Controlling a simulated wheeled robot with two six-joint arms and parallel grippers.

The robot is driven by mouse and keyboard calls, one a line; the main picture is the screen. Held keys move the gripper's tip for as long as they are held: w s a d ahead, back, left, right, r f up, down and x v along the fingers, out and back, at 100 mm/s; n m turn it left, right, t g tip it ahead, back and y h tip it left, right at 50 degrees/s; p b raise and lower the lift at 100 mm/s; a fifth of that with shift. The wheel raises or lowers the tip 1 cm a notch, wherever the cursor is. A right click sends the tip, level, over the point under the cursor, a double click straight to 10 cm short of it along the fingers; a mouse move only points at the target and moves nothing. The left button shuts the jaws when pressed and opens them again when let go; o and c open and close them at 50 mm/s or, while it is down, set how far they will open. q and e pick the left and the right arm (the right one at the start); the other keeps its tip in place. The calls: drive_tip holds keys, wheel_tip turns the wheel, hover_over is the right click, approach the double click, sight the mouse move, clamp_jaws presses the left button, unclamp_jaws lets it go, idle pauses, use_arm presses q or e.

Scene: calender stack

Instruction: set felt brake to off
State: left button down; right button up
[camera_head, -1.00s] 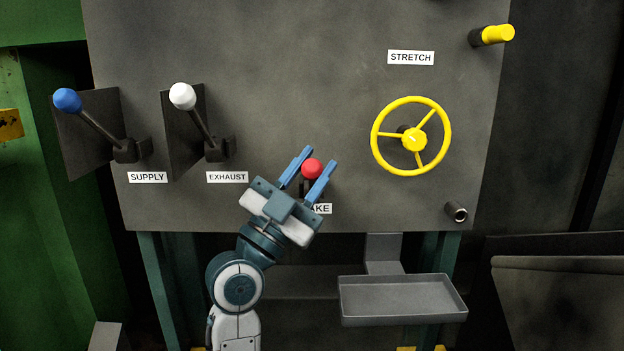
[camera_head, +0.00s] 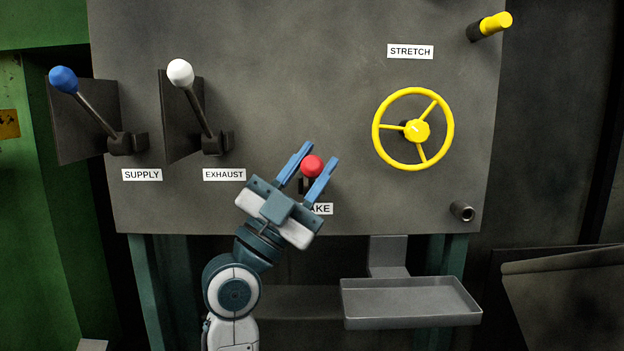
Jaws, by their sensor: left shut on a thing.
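The felt brake control shows as a red knob (camera_head: 312,166) on a short dark lever on the grey panel, above a label (camera_head: 321,209) of which only "AKE" can be read. My left gripper (camera_head: 310,168) reaches up from below. Its two blue fingers are shut on the red knob, one on each side. The gripper body hides the rest of the label and part of the lever's base. No on or off marking is visible. My right gripper is not in view.
Left on the panel (camera_head: 300,70) are a blue-knobbed SUPPLY lever (camera_head: 64,79) and a white-knobbed EXHAUST lever (camera_head: 181,73). Right are a yellow STRETCH handwheel (camera_head: 416,129), a yellow handle (camera_head: 495,23) and a pipe stub (camera_head: 462,212). A grey tray (camera_head: 411,301) juts out below.

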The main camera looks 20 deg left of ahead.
use_arm(q)
drive_tip(key=shift+f, duration=0.15)
idle(0.3)
drive_tip(key=c, duration=1.1)
unclamp_jaws()
drive_tip(key=shift+b+v, duration=0.5)
drive_tip(key=shift+v, duration=4.95)
